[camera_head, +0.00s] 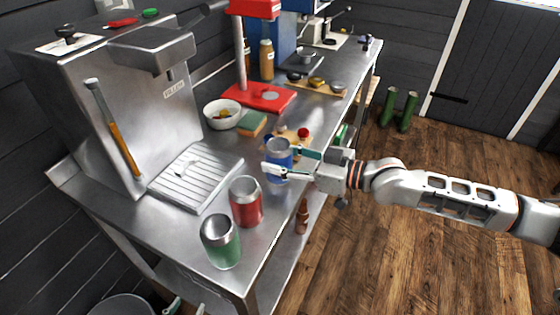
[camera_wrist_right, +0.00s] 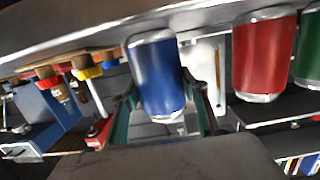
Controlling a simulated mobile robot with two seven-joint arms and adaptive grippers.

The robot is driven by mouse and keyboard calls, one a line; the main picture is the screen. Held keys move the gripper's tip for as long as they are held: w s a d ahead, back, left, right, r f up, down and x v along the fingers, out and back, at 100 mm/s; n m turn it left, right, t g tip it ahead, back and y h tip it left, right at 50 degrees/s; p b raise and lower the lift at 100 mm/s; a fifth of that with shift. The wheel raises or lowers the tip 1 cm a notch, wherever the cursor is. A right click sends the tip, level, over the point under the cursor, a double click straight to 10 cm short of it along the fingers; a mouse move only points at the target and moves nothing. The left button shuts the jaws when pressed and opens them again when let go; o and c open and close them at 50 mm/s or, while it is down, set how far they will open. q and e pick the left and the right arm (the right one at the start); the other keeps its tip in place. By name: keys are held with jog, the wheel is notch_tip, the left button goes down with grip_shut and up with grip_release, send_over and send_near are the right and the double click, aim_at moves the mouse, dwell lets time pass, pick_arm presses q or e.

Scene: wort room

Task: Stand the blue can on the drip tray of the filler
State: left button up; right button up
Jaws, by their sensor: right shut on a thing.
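The blue can (camera_head: 278,157) is upright between the fingers of my right gripper (camera_head: 290,163), over the front edge of the steel bench. The blue can (camera_wrist_right: 157,75) also fills the middle of the right wrist view, with a finger of my right gripper (camera_wrist_right: 165,115) on each side. I cannot tell whether its base touches the bench. The ribbed drip tray (camera_head: 197,177) lies bare in front of the steel filler (camera_head: 115,110), to the left of the can.
A red can (camera_head: 246,203) and a green can (camera_head: 221,243) stand near the bench's front edge, nearer than the blue can. A white bowl (camera_head: 222,114), a sponge (camera_head: 252,124) and a red capper (camera_head: 258,97) stand behind. Bare steel lies between the blue can and the tray.

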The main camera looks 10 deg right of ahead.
jog(key=shift+r+p, duration=0.95)
jog(key=shift+r, duration=0.1)
jog(key=shift+s+f, duration=0.1)
